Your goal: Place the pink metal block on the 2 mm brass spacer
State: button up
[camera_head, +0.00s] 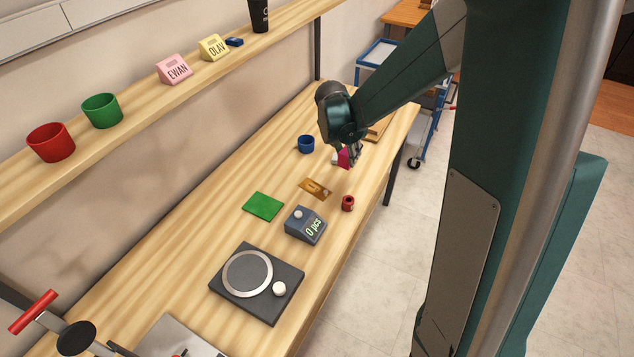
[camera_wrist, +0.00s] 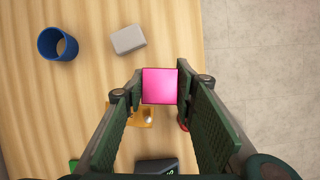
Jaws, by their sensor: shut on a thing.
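The pink metal block (camera_wrist: 159,86) is held between the two fingers of my gripper (camera_wrist: 158,88) in the wrist view. In the head view the block (camera_head: 344,158) shows as a small magenta shape at my gripper (camera_head: 350,154), over the far part of the bench. The brass spacer (camera_head: 315,189) is a flat gold plate on the bench, nearer than my gripper and to its left in the head view. In the wrist view the brass spacer (camera_wrist: 138,117) is below and left of the block, partly hidden by a finger.
A grey block (camera_wrist: 128,39) and a blue cup (camera_head: 306,144) stand near my gripper. A small red object (camera_head: 348,203), a counter reading "0 pcs" (camera_head: 306,225) and a green pad (camera_head: 263,206) surround the spacer. A black device with a round plate (camera_head: 256,283) sits nearer.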

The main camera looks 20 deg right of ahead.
jog(key=a+m+g+p, duration=0.1)
jog(key=a+m+p, duration=0.1)
jog(key=a, duration=0.9)
jog(key=shift+w+r+m+h, duration=0.25)
jog(key=shift+w+m+h, duration=0.15)
jog(key=shift+m, duration=0.2)
jog(key=shift+a, duration=0.1)
jog(key=b, duration=0.1)
send_over(315, 189)
jog(key=shift+w+f, duration=0.1)
jog(key=shift+f, duration=3.05)
jog(key=shift+f+b, duration=0.45)
jog(key=shift+f, duration=1.4)
jog(key=shift+f, duration=0.15)
jog(key=o, duration=1.1)
jog(key=shift+c, duration=0.2)
